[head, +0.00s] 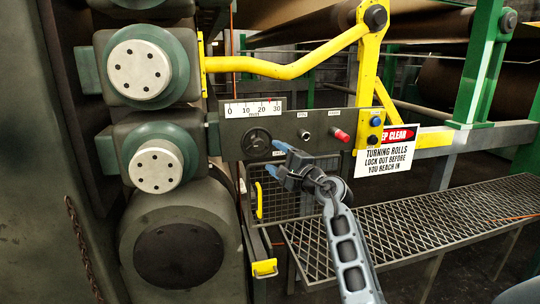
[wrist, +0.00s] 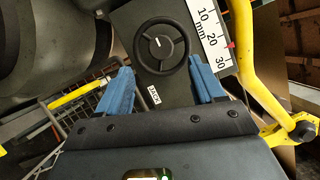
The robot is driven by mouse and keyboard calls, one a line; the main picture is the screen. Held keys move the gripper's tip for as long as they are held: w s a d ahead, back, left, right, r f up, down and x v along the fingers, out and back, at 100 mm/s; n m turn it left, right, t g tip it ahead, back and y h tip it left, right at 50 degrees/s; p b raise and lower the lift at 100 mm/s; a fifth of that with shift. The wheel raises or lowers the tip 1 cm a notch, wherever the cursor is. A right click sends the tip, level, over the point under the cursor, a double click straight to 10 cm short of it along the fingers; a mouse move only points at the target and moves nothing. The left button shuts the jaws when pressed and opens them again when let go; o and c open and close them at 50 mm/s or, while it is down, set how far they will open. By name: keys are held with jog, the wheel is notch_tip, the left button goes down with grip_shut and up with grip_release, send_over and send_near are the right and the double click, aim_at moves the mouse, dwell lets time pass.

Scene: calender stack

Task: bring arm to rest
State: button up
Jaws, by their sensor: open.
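My gripper (head: 275,158) is in front of the grey control panel (head: 230,142), just below and right of the black handwheel (head: 256,142). Its blue fingertips are spread apart with nothing between them. In the wrist view the handwheel (wrist: 161,46) lies beyond the open fingers (wrist: 165,85), and I see no contact with it. My grey arm reaches up from the lower right of the head view.
A red knob (head: 340,135) and a scale (head: 252,109) with a red pointer are on the panel. A yellow bar (head: 290,68) runs above it. A warning sign (head: 386,155) hangs at right, over a grated walkway (head: 430,220). Rolls (head: 139,70) stand left.

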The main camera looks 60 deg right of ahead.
jog(key=shift+s+a, duration=0.1)
jog(key=shift+s, duration=0.1)
dwell(0.5)
jog(key=s+a+f+m+t+y, duration=0.1)
jog(key=s+a+f+m+y, duration=0.15)
jog(key=a+m, duration=0.6)
jog(key=s+a+f+m+t+y, duration=0.15)
jog(key=a+f+m, duration=0.25)
jog(key=a, duration=0.9)
jog(key=s+a+f+m+t+y, duration=0.1)
jog(key=s+a+f+m+y, duration=0.15)
jog(key=a+m, duration=0.6)
jog(key=s+a+f+m+g+y, duration=0.1)
jog(key=s+a+m+g, duration=0.1)
jog(key=s+a+m, duration=0.5)
jog(key=s+a+f+m+g+y, duration=0.1)
jog(key=s+a+m+g, duration=0.2)
jog(key=s+a+m, duration=0.4)
jog(key=s+m, duration=0.8)
jog(key=m, duration=0.2)
jog(key=shift+s+a+f+m+g, duration=0.25)
jog(key=shift+s+a+m+g, duration=0.05)
jog(key=shift+a+g, duration=0.05)
